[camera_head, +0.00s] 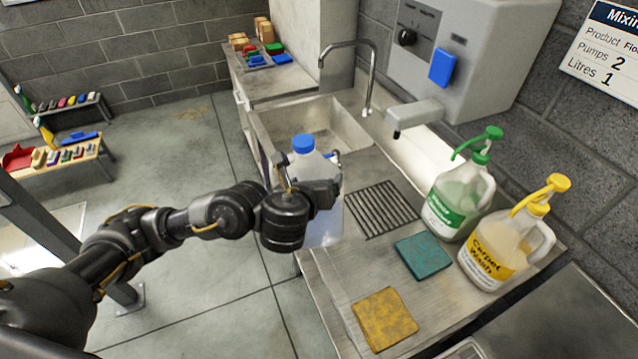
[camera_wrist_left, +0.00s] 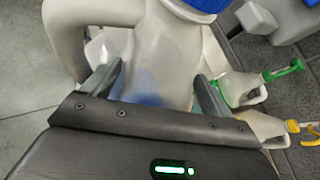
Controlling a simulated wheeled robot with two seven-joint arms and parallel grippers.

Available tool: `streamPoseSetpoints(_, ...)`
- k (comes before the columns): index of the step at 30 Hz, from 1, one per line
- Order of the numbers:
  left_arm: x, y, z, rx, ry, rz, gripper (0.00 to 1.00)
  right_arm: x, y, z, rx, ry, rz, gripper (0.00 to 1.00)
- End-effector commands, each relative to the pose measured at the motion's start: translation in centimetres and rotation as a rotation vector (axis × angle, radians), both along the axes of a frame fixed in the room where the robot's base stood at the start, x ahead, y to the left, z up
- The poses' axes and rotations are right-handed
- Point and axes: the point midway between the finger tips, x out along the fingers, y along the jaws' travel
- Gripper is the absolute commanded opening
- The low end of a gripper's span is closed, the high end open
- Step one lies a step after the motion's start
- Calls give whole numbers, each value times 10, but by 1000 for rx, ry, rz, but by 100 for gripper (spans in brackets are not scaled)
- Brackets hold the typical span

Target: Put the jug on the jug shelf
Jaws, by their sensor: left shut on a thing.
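The jug (camera_head: 323,229) is pale and translucent with a blue cap, and stands roughly upright in front of the counter's left edge, by the sink. My left gripper (camera_head: 312,187) is shut on it and covers part of its middle. In the left wrist view the jug (camera_wrist_left: 163,55) sits between the two fingers (camera_wrist_left: 155,90), with its handle to the left and bluish liquid low inside. The jug's base seems clear of the counter, but I cannot tell its height. I cannot tell which surface is the jug shelf. My right gripper is not in view.
The steel counter (camera_head: 337,283) carries a drain grate (camera_head: 381,208), a teal pad (camera_head: 422,256), a yellow pad (camera_head: 384,318), a green-pump jug (camera_head: 455,205) and a yellow-pump jug (camera_head: 497,258). The sink (camera_head: 312,118) has a tall tap. A dispenser (camera_head: 465,50) hangs above. Low benches stand left.

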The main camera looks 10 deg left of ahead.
Motion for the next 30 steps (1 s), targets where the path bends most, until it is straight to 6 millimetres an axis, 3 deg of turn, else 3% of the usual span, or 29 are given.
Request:
streamPoseSetpoints(8, 9, 14, 1, -3, -18, 30, 15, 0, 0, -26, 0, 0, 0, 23)
streamPoseSetpoints(21, 22, 77, 4, 3, -21, 92, 15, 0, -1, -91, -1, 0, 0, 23)
streamPoseSetpoints(30, 22, 111, 0, -2, -10, 90, 15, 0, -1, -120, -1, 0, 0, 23)
